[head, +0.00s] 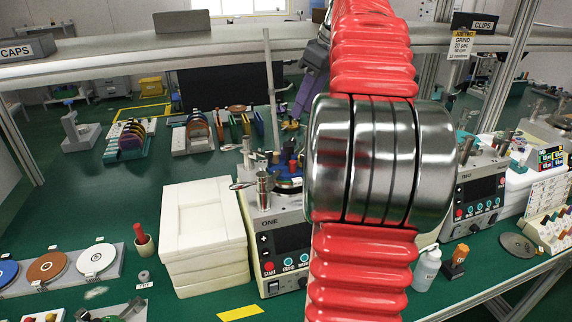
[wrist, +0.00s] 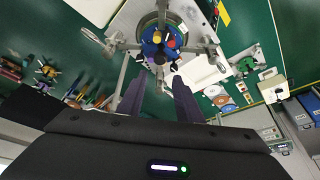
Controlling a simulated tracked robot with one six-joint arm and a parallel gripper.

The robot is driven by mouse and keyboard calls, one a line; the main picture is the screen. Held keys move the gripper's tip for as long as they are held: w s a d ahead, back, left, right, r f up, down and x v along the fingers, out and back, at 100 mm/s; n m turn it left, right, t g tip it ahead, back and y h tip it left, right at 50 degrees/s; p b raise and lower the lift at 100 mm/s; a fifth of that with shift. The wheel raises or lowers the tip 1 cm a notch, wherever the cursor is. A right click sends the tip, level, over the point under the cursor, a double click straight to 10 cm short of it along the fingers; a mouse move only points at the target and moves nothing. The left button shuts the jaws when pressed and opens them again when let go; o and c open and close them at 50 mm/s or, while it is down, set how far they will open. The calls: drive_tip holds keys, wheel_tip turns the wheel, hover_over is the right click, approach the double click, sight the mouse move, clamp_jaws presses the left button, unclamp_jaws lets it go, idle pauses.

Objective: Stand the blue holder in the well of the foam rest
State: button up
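My gripper (wrist: 158,82) points down at the lapping machine marked ONE (head: 285,240). Its two purple fingers are apart with nothing clearly between them. In the head view one purple finger of my gripper (head: 303,105) shows beside my red arm. A blue piece (wrist: 148,48), which looks like the blue holder, is on top of the machine, ahead of the fingertips, with yellow and red pieces close by. In the head view a blue piece (head: 292,166) shows there, partly hidden. A white foam stack (head: 205,235), likely the foam rest, stands left of the machine; I cannot make out its well.
My arm hides the middle of the head view. A shelf (head: 230,42) crosses above the bench. Metal arms and posts (wrist: 95,37) surround the machine's top. A second machine (head: 478,195) stands right. A disc tray (head: 60,270) lies left. Green bench shows in front of the foam.

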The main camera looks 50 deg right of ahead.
drive_tip(key=shift+f, duration=0.1)
approach(287, 143)
drive_tip(key=x, duration=0.5)
drive_tip(key=shift+f, duration=0.1)
drive_tip(key=shift+x, duration=2.5)
drive_tip(key=shift+c, duration=0.6)
clamp_jaws()
